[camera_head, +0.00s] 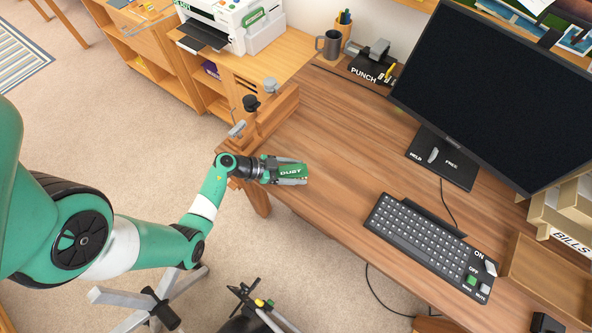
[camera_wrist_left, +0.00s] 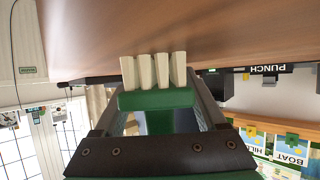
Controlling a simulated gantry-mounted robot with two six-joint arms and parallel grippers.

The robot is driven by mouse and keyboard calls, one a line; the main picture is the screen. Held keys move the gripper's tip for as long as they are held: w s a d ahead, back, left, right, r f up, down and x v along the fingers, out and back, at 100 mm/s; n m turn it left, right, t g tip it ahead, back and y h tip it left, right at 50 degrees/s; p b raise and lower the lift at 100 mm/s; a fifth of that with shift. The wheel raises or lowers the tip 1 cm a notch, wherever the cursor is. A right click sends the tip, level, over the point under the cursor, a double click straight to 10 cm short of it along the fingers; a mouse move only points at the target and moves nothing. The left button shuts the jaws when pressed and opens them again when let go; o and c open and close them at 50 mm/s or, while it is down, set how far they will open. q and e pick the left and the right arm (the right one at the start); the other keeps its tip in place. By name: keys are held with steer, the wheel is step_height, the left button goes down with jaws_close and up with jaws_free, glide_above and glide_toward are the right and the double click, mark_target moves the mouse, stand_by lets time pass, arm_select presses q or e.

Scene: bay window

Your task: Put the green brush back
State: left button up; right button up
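The green brush (camera_head: 291,172), marked DUST, is held in my left gripper (camera_head: 278,171) near the left end of the wooden desk. In the left wrist view the gripper's dark fingers (camera_wrist_left: 212,115) stand on both sides of the brush's green body (camera_wrist_left: 157,99). Its pale bristle tufts (camera_wrist_left: 153,70) point away from the gripper, towards the brown desk surface. Whether the bristles touch the desk, I cannot tell. My right gripper is not in view.
A keyboard (camera_head: 420,236) and a monitor (camera_head: 505,90) occupy the desk's right half. A grey mug (camera_head: 329,44) and a black PUNCH holder (camera_head: 372,68) stand at the back. The desk's middle (camera_head: 345,140) is clear.

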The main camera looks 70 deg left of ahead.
mark_target(290, 169)
arm_select(q)
steer(key=shift+o, duration=0.6)
steer(key=shift+f, duration=0.2)
steer(key=shift+r, duration=0.25)
steer(key=shift+s+a+r+p, duration=0.15)
steer(key=shift+s+r+p, duration=0.3)
steer(key=shift+r, duration=0.15)
steer(key=shift+s+a+r+p, duration=0.15)
steer(key=shift+s+r+p, duration=0.15)
steer(key=shift+s+r, duration=0.25)
steer(key=p+v, duration=0.3)
steer(key=v, duration=0.6)
steer(key=shift+s, duration=0.3)
steer(key=shift+a, duration=0.1)
